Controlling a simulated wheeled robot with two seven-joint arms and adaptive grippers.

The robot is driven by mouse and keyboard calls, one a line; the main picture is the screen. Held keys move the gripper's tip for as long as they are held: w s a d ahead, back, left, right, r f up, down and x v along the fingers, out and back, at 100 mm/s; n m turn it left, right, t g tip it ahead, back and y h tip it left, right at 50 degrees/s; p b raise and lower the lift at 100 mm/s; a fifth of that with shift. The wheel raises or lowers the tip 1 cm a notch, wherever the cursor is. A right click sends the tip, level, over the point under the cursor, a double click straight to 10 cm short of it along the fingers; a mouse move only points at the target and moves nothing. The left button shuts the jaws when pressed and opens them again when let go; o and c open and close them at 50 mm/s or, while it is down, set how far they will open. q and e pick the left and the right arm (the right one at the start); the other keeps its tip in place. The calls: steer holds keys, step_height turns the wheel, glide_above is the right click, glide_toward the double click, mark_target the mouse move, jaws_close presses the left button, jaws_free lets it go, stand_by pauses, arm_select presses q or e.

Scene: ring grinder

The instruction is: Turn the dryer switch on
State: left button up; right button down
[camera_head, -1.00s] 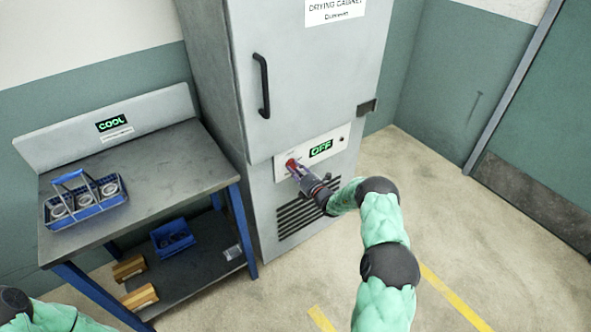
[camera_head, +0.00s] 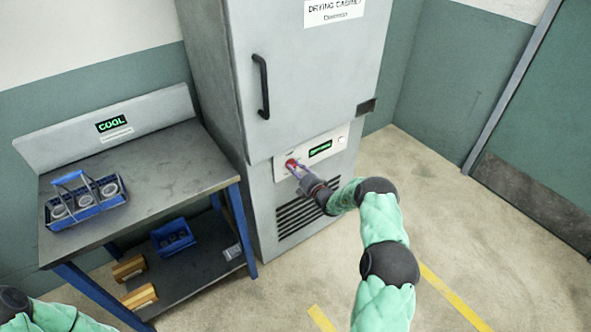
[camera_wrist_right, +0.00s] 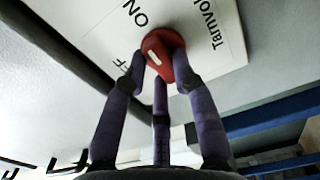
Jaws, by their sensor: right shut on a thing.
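The red dryer switch (camera_head: 291,164) sits on a pale panel (camera_head: 333,148) low on the drying cabinet. My right gripper (camera_head: 295,169) is at the panel, shut on the switch. In the right wrist view the gripper's purple fingers (camera_wrist_right: 160,75) close around the red knob (camera_wrist_right: 157,42). A white mark shows on the knob, with "ON" and a partly hidden "OFF" printed beside it. The panel's display (camera_head: 320,149) shows green text too small to read surely. My left gripper is out of view.
The grey drying cabinet (camera_head: 310,80) has a closed door with a black handle (camera_head: 262,86). A workbench (camera_head: 170,165) at left carries a blue basket (camera_head: 87,205) of rings and a "COOL" display (camera_head: 111,124). Floor at right is clear.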

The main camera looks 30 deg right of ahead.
steer(key=c, duration=1)
jaws_free()
steer(key=shift+s, duration=0.1)
steer(key=s, duration=0.8)
steer(key=s+d, duration=0.1)
steer(key=s, duration=0.3)
steer(key=shift+w, duration=0.1)
